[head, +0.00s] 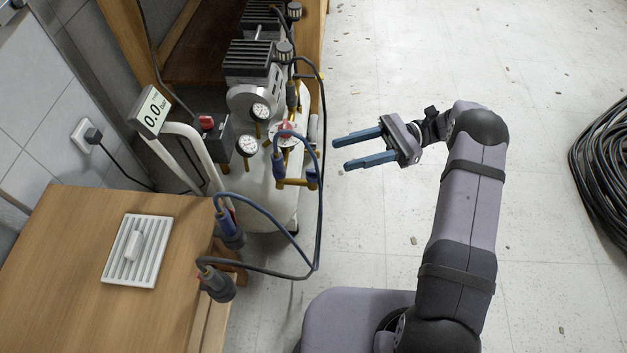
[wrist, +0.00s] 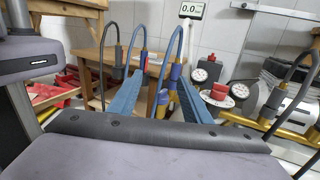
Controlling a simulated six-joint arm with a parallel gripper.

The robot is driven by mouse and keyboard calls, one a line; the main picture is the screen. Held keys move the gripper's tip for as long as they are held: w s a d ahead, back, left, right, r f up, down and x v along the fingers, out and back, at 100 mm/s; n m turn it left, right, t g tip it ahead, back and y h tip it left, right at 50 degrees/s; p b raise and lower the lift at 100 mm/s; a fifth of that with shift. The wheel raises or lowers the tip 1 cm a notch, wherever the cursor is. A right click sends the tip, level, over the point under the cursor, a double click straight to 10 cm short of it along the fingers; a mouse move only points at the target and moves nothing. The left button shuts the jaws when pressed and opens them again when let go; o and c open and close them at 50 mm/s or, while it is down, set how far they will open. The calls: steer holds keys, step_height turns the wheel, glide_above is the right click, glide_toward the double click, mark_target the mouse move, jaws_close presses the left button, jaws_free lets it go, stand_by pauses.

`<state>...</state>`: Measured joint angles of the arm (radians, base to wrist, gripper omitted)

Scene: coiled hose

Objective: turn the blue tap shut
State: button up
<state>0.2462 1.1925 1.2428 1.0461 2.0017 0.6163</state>
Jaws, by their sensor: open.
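The blue tap (head: 312,177) appears as a small blue piece at the right end of a brass pipe on the compressor. In the wrist view a blue piece on brass (wrist: 163,97), seemingly this tap, shows between the fingers. Its handle angle is too small to tell. My gripper (head: 341,156) is open and empty, with two blue fingers pointing left toward the brass pipework. In the head view the fingertips are apart from the tap, to its right. A blue coupling with a blue hose (head: 279,166) stands just left of the tap.
The compressor has a red knob (head: 286,129), gauges (head: 247,146) and a display (head: 151,110) reading 0.0 bar. Blue and dark hoses loop beside the tap to the wooden bench (head: 60,245). A coiled black hose (head: 604,160) lies right. The floor between is mostly clear.

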mark_target(313, 174)
step_height(313, 174, down, 6)
steer(key=s+a+m+t+y, duration=0.1)
steer(key=m+t, duration=0.2)
steer(key=t, duration=0.2)
steer(key=shift+s+a+b, duration=0.2)
steer(key=shift+s+a, duration=0.05)
steer(key=shift+a, duration=1)
steer(key=shift+s+a+b, duration=0.15)
steer(key=shift+s+a, duration=0.1)
steer(key=shift+a, duration=1)
steer(key=shift+s+a+b, duration=0.2)
steer(key=shift+s+a, duration=0.05)
steer(key=shift+a, duration=1)
